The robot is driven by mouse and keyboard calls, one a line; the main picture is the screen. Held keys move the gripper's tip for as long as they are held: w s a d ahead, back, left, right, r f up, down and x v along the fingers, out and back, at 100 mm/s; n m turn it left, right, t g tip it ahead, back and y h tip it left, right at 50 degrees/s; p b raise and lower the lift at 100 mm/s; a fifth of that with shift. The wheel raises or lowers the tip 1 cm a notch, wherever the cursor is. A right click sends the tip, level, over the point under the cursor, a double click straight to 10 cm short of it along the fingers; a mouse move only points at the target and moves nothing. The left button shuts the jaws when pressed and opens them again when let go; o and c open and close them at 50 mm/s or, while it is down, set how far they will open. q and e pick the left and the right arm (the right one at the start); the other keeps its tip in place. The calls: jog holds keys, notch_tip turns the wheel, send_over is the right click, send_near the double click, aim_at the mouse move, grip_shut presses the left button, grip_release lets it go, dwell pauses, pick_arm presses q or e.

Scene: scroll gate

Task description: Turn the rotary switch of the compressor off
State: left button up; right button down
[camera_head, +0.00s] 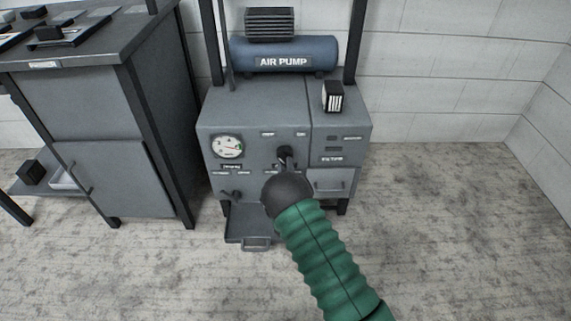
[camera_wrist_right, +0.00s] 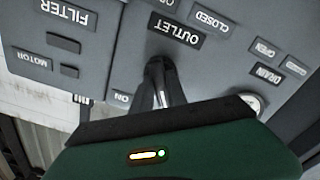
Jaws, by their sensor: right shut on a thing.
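The compressor (camera_head: 228,100) is a grey cabinet with a blue air pump on top. Its rotary switch (camera_head: 284,153) is a dark knob on the front panel, between two small upper labels. It also shows in the wrist view (camera_wrist_right: 156,70), which is upside down; there an ON label (camera_wrist_right: 122,97) lies to one side. My right gripper (camera_head: 284,161) reaches the panel and is shut on the rotary switch; its fingers show in the wrist view (camera_wrist_right: 170,88). My dark wrist and green sleeve hide the panel below. My left gripper is not in view.
A round pressure gauge (camera_head: 228,147) sits left of the switch. A drain knob (camera_head: 235,195) is lower left. A small black box (camera_head: 332,96) stands on the cabinet. A grey workbench (camera_head: 100,90) is at the left. The floor at the right is clear.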

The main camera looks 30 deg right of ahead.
jog(key=shift+f, duration=0.2)
dwell(0.3)
jog(key=c, duration=1.3)
grip_release()
jog(key=shift+r, duration=0.1)
jog(key=p+v, duration=0.7)
jog(key=v, duration=1)
jog(key=shift+d, duration=0.1)
